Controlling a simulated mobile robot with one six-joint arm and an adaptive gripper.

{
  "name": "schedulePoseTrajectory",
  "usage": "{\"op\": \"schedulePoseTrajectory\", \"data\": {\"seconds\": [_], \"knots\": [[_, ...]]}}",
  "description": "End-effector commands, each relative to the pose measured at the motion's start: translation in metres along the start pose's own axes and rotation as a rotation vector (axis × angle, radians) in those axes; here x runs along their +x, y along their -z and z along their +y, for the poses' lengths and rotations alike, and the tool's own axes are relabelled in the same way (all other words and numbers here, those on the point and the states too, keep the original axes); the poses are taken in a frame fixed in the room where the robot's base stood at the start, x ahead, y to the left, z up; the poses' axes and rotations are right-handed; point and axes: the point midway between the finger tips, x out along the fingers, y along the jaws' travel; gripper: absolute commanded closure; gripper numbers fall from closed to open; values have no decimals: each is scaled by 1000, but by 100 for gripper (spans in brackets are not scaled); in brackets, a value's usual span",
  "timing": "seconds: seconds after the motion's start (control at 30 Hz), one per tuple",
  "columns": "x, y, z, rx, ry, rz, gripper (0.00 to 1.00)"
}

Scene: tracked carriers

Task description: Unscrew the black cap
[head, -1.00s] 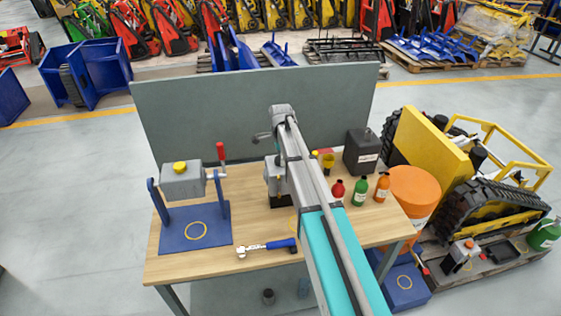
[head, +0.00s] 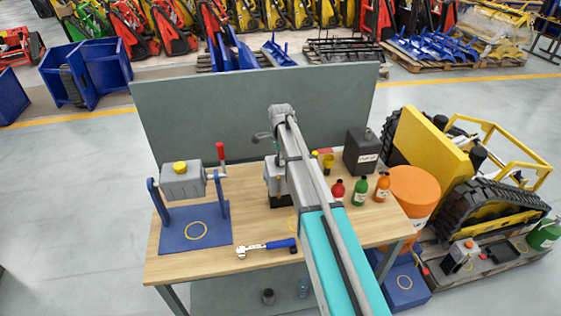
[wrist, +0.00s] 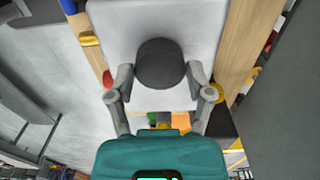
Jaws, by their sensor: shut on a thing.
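The black cap (wrist: 160,63) is round and sits on the pale grey top of a box (wrist: 205,25) in the wrist view. My gripper (wrist: 160,80) has one finger on each side of the cap and is shut on it. The cap appears seated on the box; its thread cannot be seen. In the head view the grey box (head: 271,178) shows only in part, beside my arm, on the wooden table. My arm hides the cap and my gripper there.
On the table, a grey tank with a yellow cap (head: 180,168) hangs in a blue stand (head: 190,239) at left. A blue-handled wrench (head: 266,247) lies in front. Red, green and orange bottles (head: 360,192) and a dark canister (head: 362,152) stand right. A grey panel (head: 200,110) rises behind.

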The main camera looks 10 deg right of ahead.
Motion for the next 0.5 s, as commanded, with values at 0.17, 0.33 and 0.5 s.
{"op": "schedulePoseTrajectory", "data": {"seconds": [0.17,0.33,0.5], "knots": [[0,0,0,-11,-1,0,80],[0,0,0,-88,-1,0,80],[0,0,0,-220,-1,0,81]]}}
